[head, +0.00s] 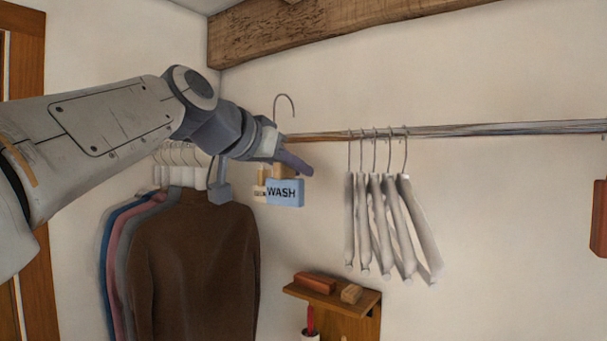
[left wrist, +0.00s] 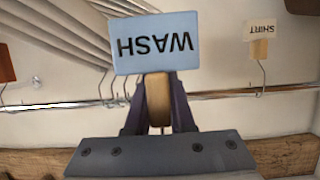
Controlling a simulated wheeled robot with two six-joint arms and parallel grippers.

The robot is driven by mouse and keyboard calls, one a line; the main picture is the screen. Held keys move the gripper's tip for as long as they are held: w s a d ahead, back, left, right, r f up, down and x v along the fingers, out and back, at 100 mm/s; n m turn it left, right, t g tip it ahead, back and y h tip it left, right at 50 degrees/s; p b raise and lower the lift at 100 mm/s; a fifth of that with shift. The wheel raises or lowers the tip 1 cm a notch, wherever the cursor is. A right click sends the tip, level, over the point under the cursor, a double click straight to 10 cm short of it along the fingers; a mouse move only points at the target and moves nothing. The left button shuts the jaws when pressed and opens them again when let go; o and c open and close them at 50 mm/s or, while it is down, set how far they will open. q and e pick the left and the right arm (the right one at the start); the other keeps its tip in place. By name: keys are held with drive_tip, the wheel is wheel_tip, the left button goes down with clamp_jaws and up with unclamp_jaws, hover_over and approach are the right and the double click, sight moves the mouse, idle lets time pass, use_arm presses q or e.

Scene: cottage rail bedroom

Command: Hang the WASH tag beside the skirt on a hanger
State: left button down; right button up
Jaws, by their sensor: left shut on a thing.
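The WASH tag (head: 286,193) is a light blue plate on a wooden stem with a thin metal hook (head: 286,98). My left gripper (head: 284,165) is shut on the wooden stem. The hook rises above the rail (head: 460,130); whether it touches the rail I cannot tell. In the left wrist view the WASH tag (left wrist: 155,43) appears upside down, its stem between the fingers (left wrist: 157,100). A smaller cream tag (left wrist: 262,30), seeming to read SHIRT, hangs from the rail; in the head view it is partly hidden behind the WASH tag. I see no skirt. My right gripper is not in view.
Several bare pale hangers (head: 388,225) hang right of the tag. A small wooden shelf (head: 350,305) sits below. A reddish-brown piece (head: 599,220) hangs far right. The rail between is bare.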

use_arm(q)
drive_tip(key=shift+s+a+b, duration=0.5)
drive_tip(key=shift+s+a, duration=0.2)
drive_tip(key=shift+s, duration=0.25)
drive_tip(key=shift+s+a+b, duration=0.45)
drive_tip(key=shift+s+a, duration=0.2)
drive_tip(key=shift+s, duration=0.25)
drive_tip(key=shift+s+a+b, duration=0.5)
drive_tip(key=shift+s+a, duration=0.2)
drive_tip(key=shift+s, duration=0.25)
drive_tip(key=b, duration=0.5)
approach(276, 174)
drive_tip(key=s+a+f, duration=0.2)
drive_tip(key=s+a, duration=0.3)
drive_tip(key=s, duration=0.2)
drive_tip(key=shift+s+a+f, duration=0.25)
drive_tip(key=shift+s+a, duration=0.05)
drive_tip(key=shift+s, duration=0.05)
